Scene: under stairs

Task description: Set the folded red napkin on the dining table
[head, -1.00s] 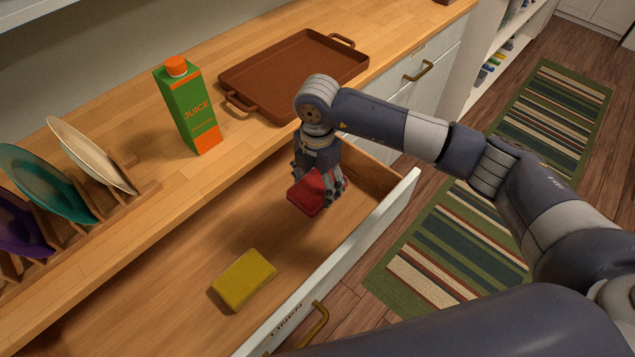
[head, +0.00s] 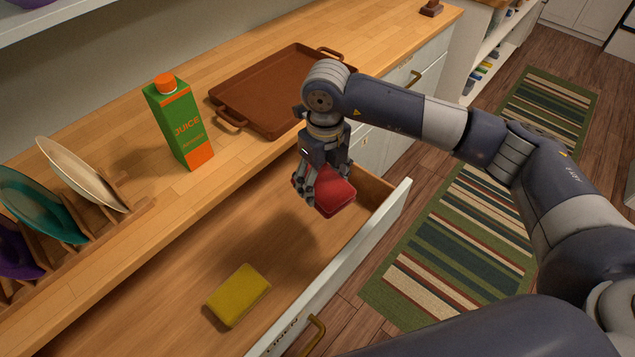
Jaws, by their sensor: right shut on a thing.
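The folded red napkin (head: 334,195) is held by my right gripper (head: 318,188), which is shut on it. Gripper and napkin are above the open drawer (head: 180,285) labelled LINEN, near its far right end. The fingers cover part of the napkin's left side. My left gripper is not in view. No dining table that I can make out shows in this view.
A yellow folded cloth (head: 238,295) lies in the drawer. On the wooden counter (head: 130,125) stand a juice carton (head: 180,122), a brown tray (head: 265,90) and a rack with plates (head: 80,175). A striped rug (head: 455,240) lies on the floor at right.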

